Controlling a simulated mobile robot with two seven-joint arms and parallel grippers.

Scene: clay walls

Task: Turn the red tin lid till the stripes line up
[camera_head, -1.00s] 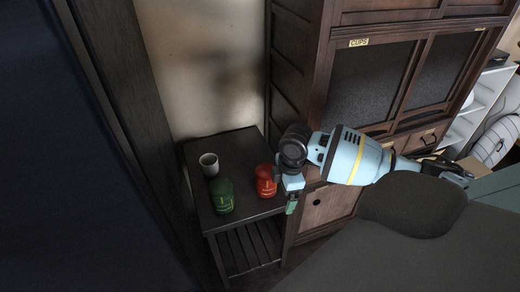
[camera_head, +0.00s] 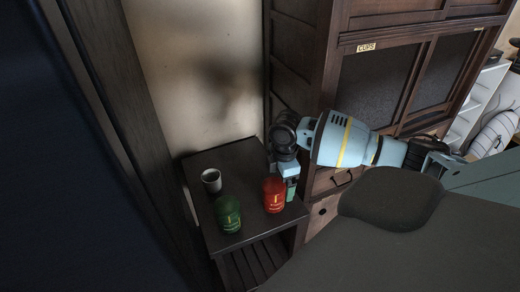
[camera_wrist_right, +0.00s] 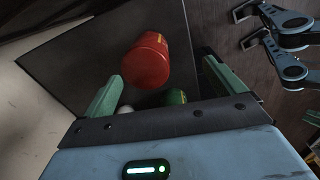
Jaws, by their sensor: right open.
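The red tin (camera_head: 274,195) stands upright near the right edge of the small dark table, with yellow marks on its front. The marks are too small to tell whether the lid and body stripes line up. My right gripper (camera_head: 290,182) is beside the tin's right side in the head view. In the right wrist view, the red tin (camera_wrist_right: 148,60) shows beyond and between the open fingers of my right gripper (camera_wrist_right: 162,70), with nothing gripped. My left gripper is out of view.
A green tin (camera_head: 228,215) stands left of the red one on the dark table (camera_head: 240,163). A pale cup (camera_head: 211,180) stands behind the green tin. A tall dark cabinet labelled CUPS (camera_head: 366,48) rises right of the table, and a wall is behind.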

